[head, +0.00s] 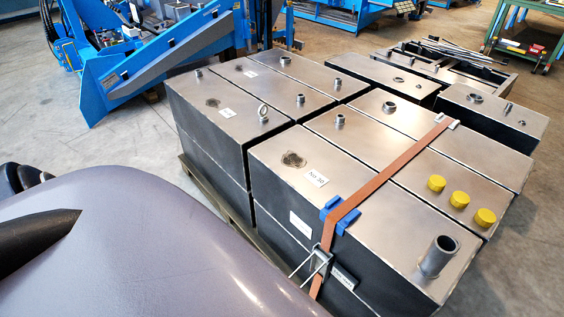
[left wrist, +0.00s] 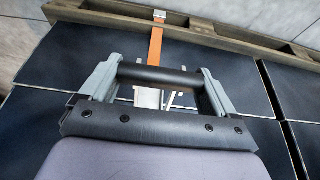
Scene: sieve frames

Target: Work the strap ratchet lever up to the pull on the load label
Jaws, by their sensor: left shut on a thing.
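An orange strap (head: 380,172) crosses the metal tanks, over a blue edge protector (head: 340,215), down to the ratchet (head: 319,264) on the dark side face. In the left wrist view the strap (left wrist: 155,46) runs down to the pallet, with metal ratchet parts (left wrist: 148,98) below it. My left gripper (left wrist: 160,76) is shut on the ratchet lever, a dark bar across its grey fingers; their exact contact is hard to see. White labels show beside the ratchet (head: 343,277) and left of the strap (head: 300,222); their print is unreadable. My right gripper is out of view.
The tanks stand on a wooden pallet (left wrist: 200,32). Yellow caps (head: 459,199), pipe stubs (head: 437,257) and a lifting eye (head: 263,113) stick up from their tops. A blue machine (head: 150,65) stands behind at left. Open concrete floor lies left of the tanks.

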